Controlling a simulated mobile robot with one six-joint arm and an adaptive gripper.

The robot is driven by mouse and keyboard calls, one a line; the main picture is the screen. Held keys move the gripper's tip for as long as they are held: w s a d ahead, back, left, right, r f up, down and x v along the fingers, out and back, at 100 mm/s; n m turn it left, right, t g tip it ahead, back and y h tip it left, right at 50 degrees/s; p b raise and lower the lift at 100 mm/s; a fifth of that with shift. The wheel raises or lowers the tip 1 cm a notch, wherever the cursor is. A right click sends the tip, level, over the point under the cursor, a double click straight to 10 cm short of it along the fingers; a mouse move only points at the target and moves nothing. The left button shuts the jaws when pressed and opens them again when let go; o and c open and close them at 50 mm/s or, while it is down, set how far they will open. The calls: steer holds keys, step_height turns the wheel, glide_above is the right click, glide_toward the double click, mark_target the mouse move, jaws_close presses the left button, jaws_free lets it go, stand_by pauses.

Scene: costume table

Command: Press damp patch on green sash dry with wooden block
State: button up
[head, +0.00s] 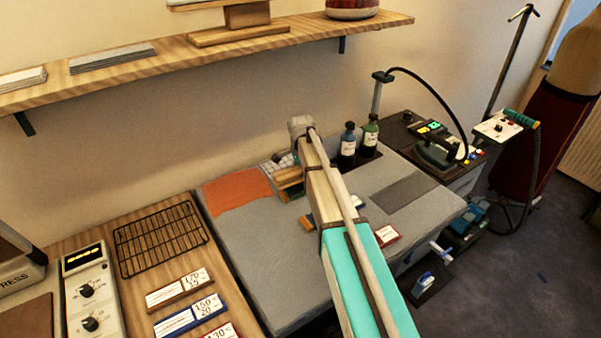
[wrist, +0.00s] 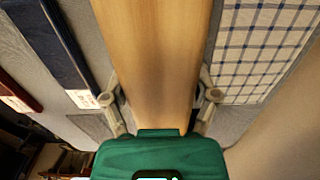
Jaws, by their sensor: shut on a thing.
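In the wrist view, a long, smooth, light wooden block (wrist: 155,60) fills the space between the fingers of my gripper (wrist: 160,105). The fingers press on its two sides, and its far end runs out of the top of the picture. In the head view, my arm reaches over the grey-topped table and hides most of the gripper. Wooden pieces (head: 289,180) show just left of the arm; I cannot tell whether one is the held block. I cannot make out the green sash or a damp patch in either view.
The grey table (head: 270,260) carries an orange cloth (head: 237,190), two bottles (head: 348,146), a dark grey patch (head: 405,189) and a red label block (head: 386,235). A checked cloth (wrist: 262,45) lies beside the gripper. A wire rack (head: 160,240) is at left; a shelf (head: 200,55) overhangs the back.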

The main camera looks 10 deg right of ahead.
mark_target(301, 187)
steer(key=shift+f+b, duration=2.15)
steer(key=shift+f, duration=0.1)
steer(key=shift+w+d, duration=0.2)
steer(key=shift+d, duration=0.4)
steer(key=shift+w+d, duration=0.2)
steer(key=shift+d, duration=0.35)
steer(key=shift+s+a, duration=0.25)
steer(key=shift+a, duration=0.35)
steer(key=shift+s+a, duration=0.2)
steer(key=shift+a, duration=0.35)
steer(key=shift+r+p, duration=0.35)
steer(key=shift+r+p, duration=3.15)
steer(key=shift+r, duration=0.05)
